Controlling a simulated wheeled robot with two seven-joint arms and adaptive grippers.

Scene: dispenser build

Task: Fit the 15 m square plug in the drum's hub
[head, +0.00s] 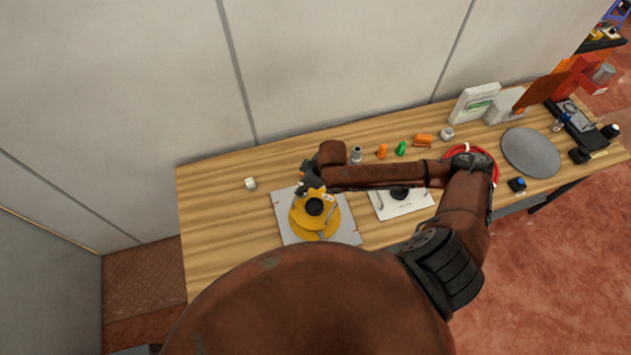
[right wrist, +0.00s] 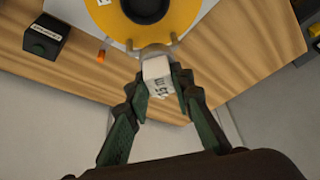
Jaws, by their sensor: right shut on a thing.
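The yellow drum (head: 332,224) lies flat on a grey plate (head: 286,198). Its round black hub (head: 315,207) faces up. The drum (right wrist: 186,14) and hub (right wrist: 146,8) also show at the top of the right wrist view. My right gripper (right wrist: 160,84) is shut on a white block-shaped plug (right wrist: 157,72) marked "15 m". The plug is beside the drum's rim in that view, apart from the hub. In the head view my right gripper (head: 309,184) is at the drum's far edge, and the plug cannot be made out there. My left gripper is not in view.
A small white cube (head: 250,183) sits left of the plate. A white plate (head: 414,207), small orange parts (head: 424,140), a green part (head: 401,148) and a grey disc (head: 532,152) lie to the right. The table's left end is mostly clear.

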